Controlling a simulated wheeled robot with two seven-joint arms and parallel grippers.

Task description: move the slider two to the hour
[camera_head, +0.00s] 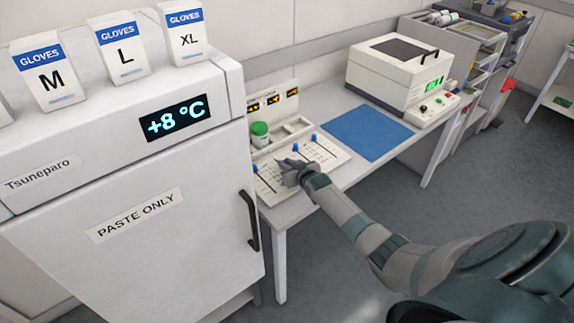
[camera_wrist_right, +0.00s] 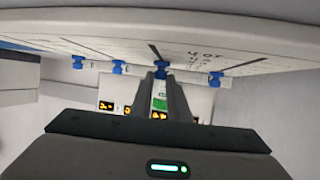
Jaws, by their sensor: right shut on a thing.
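The white slider board (camera_head: 322,157) lies on the bench, with printed scales and several blue slider knobs, one of them at its left (camera_head: 256,168) and another at its back right (camera_head: 313,137). My right gripper (camera_head: 284,163) is down at the board and covers part of it. In the right wrist view, my right gripper (camera_wrist_right: 162,78) is shut on a blue knob (camera_wrist_right: 162,68), second from the right in the row. I take this knob for slider two. Handwriting (camera_wrist_right: 205,53) beside it is too small to read surely. My left gripper is not in view.
Behind the board stand small amber displays (camera_head: 273,99) and a green-lidded jar (camera_head: 259,134). A blue mat (camera_head: 368,133) lies right of it, before a white machine (camera_head: 398,75). A tall white fridge (camera_head: 150,190) with a black handle (camera_head: 250,220) stands close on the left.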

